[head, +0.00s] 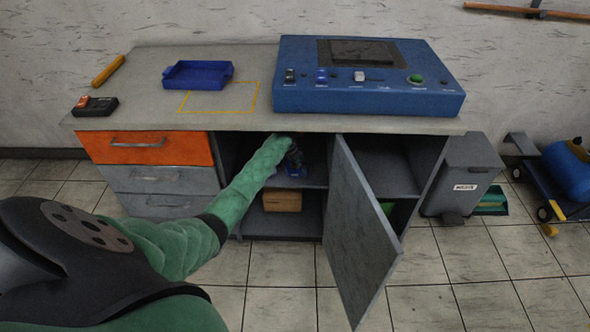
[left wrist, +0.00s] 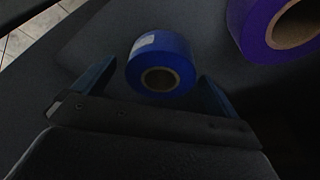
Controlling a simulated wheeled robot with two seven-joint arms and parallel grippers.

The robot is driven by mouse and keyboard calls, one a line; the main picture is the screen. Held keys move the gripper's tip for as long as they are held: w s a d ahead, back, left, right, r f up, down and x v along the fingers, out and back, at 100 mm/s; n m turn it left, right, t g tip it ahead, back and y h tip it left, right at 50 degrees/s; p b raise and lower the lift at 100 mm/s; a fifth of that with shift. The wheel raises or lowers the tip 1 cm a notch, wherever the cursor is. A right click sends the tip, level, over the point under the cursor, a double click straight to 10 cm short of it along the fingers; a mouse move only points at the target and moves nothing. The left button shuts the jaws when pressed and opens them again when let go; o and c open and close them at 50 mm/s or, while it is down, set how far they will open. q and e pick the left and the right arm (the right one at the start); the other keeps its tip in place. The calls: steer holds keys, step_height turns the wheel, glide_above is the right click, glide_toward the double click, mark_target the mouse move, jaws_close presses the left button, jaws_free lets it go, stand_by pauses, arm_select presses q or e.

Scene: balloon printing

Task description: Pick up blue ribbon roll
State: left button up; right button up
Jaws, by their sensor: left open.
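The blue ribbon roll (left wrist: 161,62) lies in the left wrist view on a dark shelf, with a pale label on its side and a cardboard core. My left gripper (left wrist: 157,82) is open, with one finger on each side of the roll; I cannot tell whether the fingers touch it. In the head view my left arm reaches into the open cabinet and the left gripper (head: 293,158) is at the upper shelf, partly hidden under the counter. A bit of blue shows there, but I cannot tell whether it is the roll. My right gripper is not in view.
A purple roll (left wrist: 285,25) lies close by on the right in the left wrist view. The cabinet door (head: 362,232) stands open to the right of my arm. A brown box (head: 283,201) is on the shelf below. The counter edge (head: 390,124) overhangs the shelf.

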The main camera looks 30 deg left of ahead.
arm_select(q)
steer(key=shift+w+f, duration=0.15)
steer(key=shift+f, duration=0.5)
steer(key=shift+c, duration=0.5)
steer(key=c, duration=1)
